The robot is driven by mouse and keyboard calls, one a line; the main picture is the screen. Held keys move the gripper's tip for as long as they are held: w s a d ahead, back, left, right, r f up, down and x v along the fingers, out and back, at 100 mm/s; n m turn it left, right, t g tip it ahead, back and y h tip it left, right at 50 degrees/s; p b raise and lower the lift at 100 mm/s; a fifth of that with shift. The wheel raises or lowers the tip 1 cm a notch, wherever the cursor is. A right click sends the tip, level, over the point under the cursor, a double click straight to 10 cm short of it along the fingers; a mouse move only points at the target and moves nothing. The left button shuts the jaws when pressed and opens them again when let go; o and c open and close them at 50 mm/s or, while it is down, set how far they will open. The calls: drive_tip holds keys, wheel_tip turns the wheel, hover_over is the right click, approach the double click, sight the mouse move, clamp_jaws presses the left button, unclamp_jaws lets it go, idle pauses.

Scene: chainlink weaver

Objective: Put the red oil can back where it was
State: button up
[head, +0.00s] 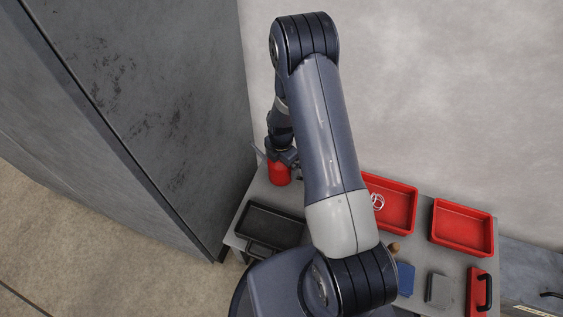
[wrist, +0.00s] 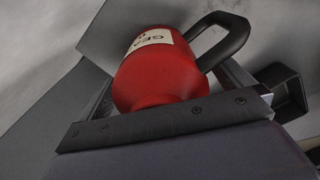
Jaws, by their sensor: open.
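The red oil can (head: 280,174) is at the far left corner of the grey bench, next to the dark wall panel. In the head view only its lower red body shows; my gripper (head: 283,156) covers its upper part. In the wrist view the can (wrist: 160,80) has a pale label with dark lettering and a black loop handle (wrist: 222,38). The can sits between the jaws of my gripper (wrist: 172,88), which are open with one finger on each side of it. I cannot tell whether either finger touches the can.
A black tray (head: 262,210) lies on the bench in front of the can. Two red trays (head: 405,222) (head: 462,212) stand along the back, the left one holding silver rings (head: 377,201). A blue item (head: 405,280), a grey item (head: 439,289) and a black-handled red item (head: 474,292) lie at front right.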

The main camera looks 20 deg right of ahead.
wheel_tip(320, 180, up, 12)
drive_tip(key=p, duration=0.3)
drive_tip(key=shift+r+p, duration=0.15)
drive_tip(key=shift+p, duration=0.25)
drive_tip(key=shift+r, duration=0.1)
